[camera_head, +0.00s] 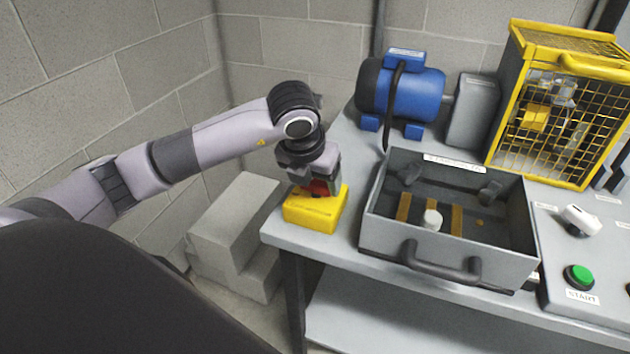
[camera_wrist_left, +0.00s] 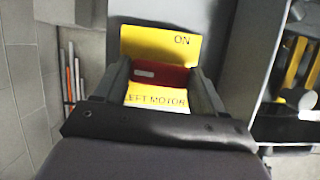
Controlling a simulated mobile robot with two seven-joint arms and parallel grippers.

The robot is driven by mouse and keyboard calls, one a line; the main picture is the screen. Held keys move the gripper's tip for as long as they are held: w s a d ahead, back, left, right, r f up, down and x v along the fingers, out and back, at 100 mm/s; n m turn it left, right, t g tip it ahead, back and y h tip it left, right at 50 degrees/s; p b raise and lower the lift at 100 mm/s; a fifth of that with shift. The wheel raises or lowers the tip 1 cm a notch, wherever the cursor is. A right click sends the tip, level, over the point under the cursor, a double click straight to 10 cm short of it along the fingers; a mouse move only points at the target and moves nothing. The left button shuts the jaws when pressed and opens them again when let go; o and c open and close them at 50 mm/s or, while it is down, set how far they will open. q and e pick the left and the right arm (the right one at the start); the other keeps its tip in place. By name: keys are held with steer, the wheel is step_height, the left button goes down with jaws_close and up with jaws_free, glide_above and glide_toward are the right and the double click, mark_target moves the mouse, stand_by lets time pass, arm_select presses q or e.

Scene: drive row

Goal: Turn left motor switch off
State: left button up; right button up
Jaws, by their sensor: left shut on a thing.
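The left motor switch is a yellow box (camera_head: 314,212) at the left front corner of the grey bench. It has a red handle (camera_head: 320,187) on top. In the left wrist view the yellow plate (camera_wrist_left: 158,96) reads "LEFT MOTOR", with "ON" at its far end, and the red handle (camera_wrist_left: 160,75) lies across it between my fingers. My left gripper (camera_head: 316,184) reaches down onto the switch and is shut on the red handle. The fingers hide part of the handle. My right gripper is not in view.
A grey open box (camera_head: 376,215) with a front handle stands right of the switch. A blue motor (camera_head: 415,95) is behind it. A yellow mesh cage (camera_head: 500,118) and a panel with a green START button (camera_head: 579,275) are at right. Grey blocks (camera_head: 232,222) stand left of the bench.

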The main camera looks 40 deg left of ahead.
arm_select(q)
steer(key=shift+r+n, duration=0.1)
steer(key=shift+n, duration=0.3)
steer(key=o, duration=1)
steer(key=shift+o, duration=0.2)
steer(key=v, duration=0.7)
steer(key=shift+d, duration=0.1)
